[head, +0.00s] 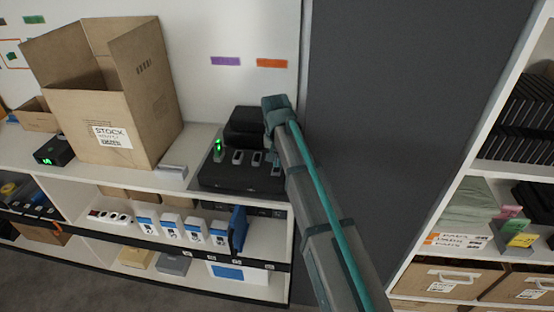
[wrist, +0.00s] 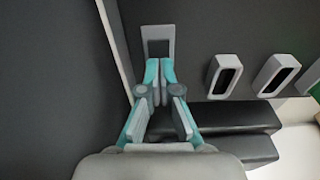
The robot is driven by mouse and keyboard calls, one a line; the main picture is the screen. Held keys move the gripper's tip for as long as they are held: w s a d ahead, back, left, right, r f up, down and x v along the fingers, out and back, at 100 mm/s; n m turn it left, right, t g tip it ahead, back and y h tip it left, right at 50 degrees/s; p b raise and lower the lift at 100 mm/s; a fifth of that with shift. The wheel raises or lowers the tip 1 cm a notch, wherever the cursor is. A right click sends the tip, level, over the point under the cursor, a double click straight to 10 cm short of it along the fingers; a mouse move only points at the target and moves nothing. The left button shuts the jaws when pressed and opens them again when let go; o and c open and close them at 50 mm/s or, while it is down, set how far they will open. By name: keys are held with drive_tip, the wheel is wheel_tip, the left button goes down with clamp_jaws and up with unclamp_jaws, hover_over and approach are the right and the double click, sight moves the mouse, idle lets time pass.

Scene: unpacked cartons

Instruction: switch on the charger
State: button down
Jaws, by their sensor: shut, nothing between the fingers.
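The black charger (head: 235,183) stands on the white shelf, with a row of grey-framed rocker-like parts on it. The leftmost one (head: 218,149) glows green. The rightmost one (wrist: 158,32) has a dark, unlit centre. In the wrist view my gripper (wrist: 160,66) is shut and empty, with its fingertips at the near edge of this rightmost part. I cannot tell whether they touch it. In the head view my wrist (head: 278,108) hangs over the charger's right end and largely hides the fingers.
An open stock carton (head: 85,125) stands left of the charger. A small black box with a green display (head: 55,151) is further left. A dark panel (head: 385,130) rises close to the right of my arm. White-and-blue boxes (head: 195,230) fill the shelf below.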

drive_tip(key=shift+w+f, duration=0.15)
drive_tip(key=shift+f, duration=0.25)
drive_tip(key=shift+r, duration=0.15)
drive_tip(key=shift+s, duration=0.2)
